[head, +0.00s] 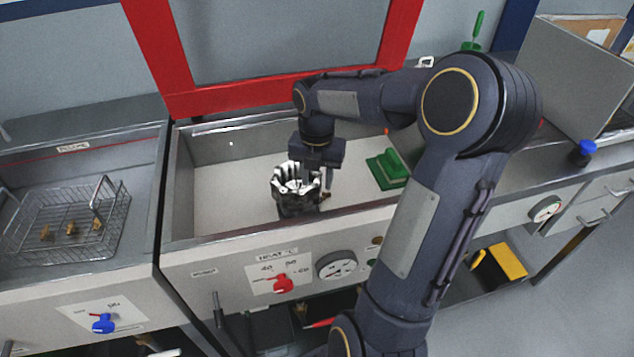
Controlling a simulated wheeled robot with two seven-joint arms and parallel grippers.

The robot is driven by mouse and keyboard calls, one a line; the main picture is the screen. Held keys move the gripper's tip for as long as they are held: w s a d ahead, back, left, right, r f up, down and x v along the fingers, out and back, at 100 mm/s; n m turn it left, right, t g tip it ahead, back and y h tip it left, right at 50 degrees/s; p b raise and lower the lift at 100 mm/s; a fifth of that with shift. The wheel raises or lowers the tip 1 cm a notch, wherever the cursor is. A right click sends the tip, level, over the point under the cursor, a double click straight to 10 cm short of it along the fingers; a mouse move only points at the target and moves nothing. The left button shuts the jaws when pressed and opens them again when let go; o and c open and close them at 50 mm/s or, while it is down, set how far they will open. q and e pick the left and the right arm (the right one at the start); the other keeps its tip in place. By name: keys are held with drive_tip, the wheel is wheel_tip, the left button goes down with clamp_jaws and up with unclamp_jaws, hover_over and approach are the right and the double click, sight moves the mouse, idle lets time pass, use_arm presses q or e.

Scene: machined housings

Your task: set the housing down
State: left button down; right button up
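The housing (290,187), a shiny metal part with a scalloped upper rim, is inside the middle basin (235,195), close to its front wall. My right gripper (318,178) points down at the housing's right side. One finger shows just outside its wall; the other is hidden behind the rim. The gripper appears shut on that wall. The housing looks about upright, its lower part in shadow. I cannot tell whether its base touches the basin floor. My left gripper is not in view.
A green block (387,168) lies in the basin right of the housing. A wire basket (68,222) with small brown parts stands in the left basin. A red frame (160,60) rises behind. The middle basin's left half is clear. My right arm covers the basin's right end.

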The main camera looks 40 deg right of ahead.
wheel_tip(320, 180, up, 9)
drive_tip(key=shift+r+p, duration=0.1)
drive_tip(key=shift+p, duration=0.35)
drive_tip(key=s+a+m+t, duration=0.1)
drive_tip(key=s+a+m, duration=0.1)
drive_tip(key=a+m, duration=0.1)
drive_tip(key=s+a+m+t, duration=0.1)
drive_tip(key=s+a+m, duration=0.1)
drive_tip(key=a+m, duration=0.1)
drive_tip(key=s+a+m+y, duration=0.1)
drive_tip(key=s+a+m, duration=0.2)
drive_tip(key=a+m, duration=0.1)
drive_tip(key=shift+s+r+m+t, duration=0.1)
drive_tip(key=shift+r+m+t, duration=0.25)
drive_tip(key=shift+m, duration=0.45)
drive_tip(key=s+a+f+m+t+y, duration=0.2)
drive_tip(key=s+a+m, duration=0.5)
drive_tip(key=m, duration=0.7)
wheel_tip(320, 180, down, 3)
drive_tip(key=shift+s+a+r+t+y, duration=0.1)
drive_tip(key=shift+s+a+t+y, duration=0.25)
drive_tip(key=shift+a, duration=0.6)
drive_tip(key=shift+w, duration=0.1)
